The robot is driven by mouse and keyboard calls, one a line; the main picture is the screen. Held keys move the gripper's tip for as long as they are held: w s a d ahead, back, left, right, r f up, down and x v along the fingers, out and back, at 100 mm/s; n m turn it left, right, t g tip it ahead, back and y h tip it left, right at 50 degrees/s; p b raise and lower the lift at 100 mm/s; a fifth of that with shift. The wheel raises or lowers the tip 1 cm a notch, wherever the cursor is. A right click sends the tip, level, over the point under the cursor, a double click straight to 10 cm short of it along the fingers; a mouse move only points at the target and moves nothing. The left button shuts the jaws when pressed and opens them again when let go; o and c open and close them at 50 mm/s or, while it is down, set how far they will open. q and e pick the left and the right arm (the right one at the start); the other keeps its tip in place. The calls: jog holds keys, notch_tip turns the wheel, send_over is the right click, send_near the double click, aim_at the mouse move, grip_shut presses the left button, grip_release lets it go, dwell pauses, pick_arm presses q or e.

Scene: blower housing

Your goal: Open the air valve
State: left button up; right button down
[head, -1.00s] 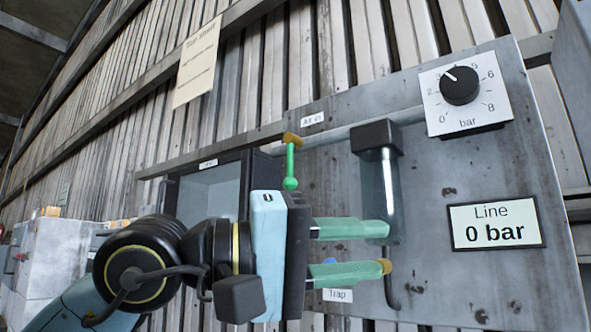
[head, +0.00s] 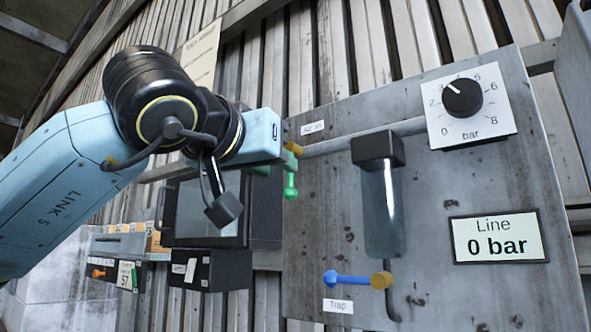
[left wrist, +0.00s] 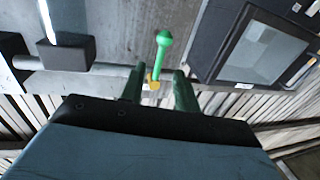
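The air valve is a green ball-ended lever (head: 290,185) hanging down from a yellow pivot (head: 293,148) on the pipe beside the "Air in" label (head: 313,128). My left gripper (head: 280,162) is close to this valve, its fingers partly hidden by its own body in the head view. In the left wrist view its two green fingers (left wrist: 158,90) are apart. The yellow pivot shows in the gap between them, and the green lever (left wrist: 162,55) extends beyond the fingertips. I cannot tell whether a finger touches it. My right gripper is not in view.
A blue trap lever (head: 352,280) lies level under the clear filter bowl (head: 384,210). The regulator knob (head: 462,98) sits upper right above a display reading "Line 0 bar" (head: 497,236).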

pick_arm(q)
jog(key=p+x, duration=0.2)
jog(key=x, duration=0.5)
jog(key=shift+w+d, duration=0.2)
jog(key=shift+w, duration=0.15)
jog(key=shift+c, duration=0.2)
grip_shut()
